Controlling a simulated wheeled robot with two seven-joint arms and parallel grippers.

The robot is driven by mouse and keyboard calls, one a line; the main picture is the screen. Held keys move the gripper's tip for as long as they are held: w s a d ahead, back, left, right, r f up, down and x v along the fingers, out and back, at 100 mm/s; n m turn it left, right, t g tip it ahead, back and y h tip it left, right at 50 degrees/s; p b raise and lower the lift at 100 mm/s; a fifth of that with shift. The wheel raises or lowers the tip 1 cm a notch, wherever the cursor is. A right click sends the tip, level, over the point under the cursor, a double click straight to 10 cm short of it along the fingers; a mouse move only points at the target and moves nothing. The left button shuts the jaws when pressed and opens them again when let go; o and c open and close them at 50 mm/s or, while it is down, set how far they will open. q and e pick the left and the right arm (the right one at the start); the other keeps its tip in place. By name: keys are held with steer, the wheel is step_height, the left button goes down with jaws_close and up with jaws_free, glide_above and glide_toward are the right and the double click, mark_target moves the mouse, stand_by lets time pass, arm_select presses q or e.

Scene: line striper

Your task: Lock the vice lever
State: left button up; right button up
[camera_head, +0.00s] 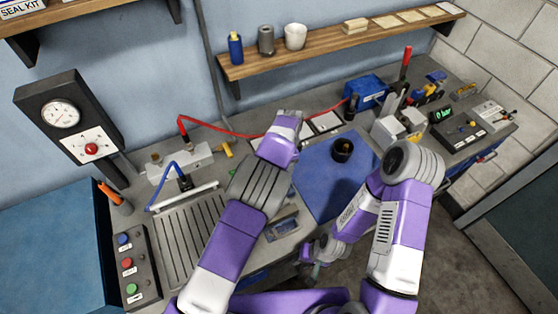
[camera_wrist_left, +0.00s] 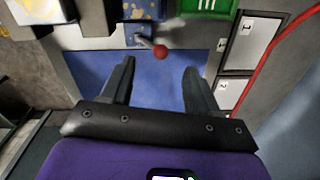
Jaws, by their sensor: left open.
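A short grey lever with a red ball knob (camera_wrist_left: 160,50) stands on a small blue-grey base at the far edge of the blue mat in the left wrist view. My left gripper (camera_wrist_left: 158,67) is open and empty, and the knob appears between and beyond its fingertips, apart from them. A grey block with pale jaws (camera_head: 400,126), which looks like the vice, stands right of the mat. I cannot tell whether the knob belongs to it. My right gripper (camera_head: 316,262) hangs low by the bench's front edge, its fingers unclear.
A dark cup (camera_head: 343,150) stands on the blue mat (camera_head: 318,190). A red hose (camera_head: 235,133) runs along the back of the bench. A tall red-gripped handle (camera_head: 406,57) and a blue box (camera_head: 367,90) stand at the back right. A shelf (camera_head: 340,48) hangs above.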

arm_select(q)
step_height(320, 180, down, 7)
steer(key=shift+s+a+r+p, duration=0.1)
steer(key=shift+r+p, duration=0.05)
steer(key=shift+p, duration=0.3)
steer(key=shift+s, duration=0.1)
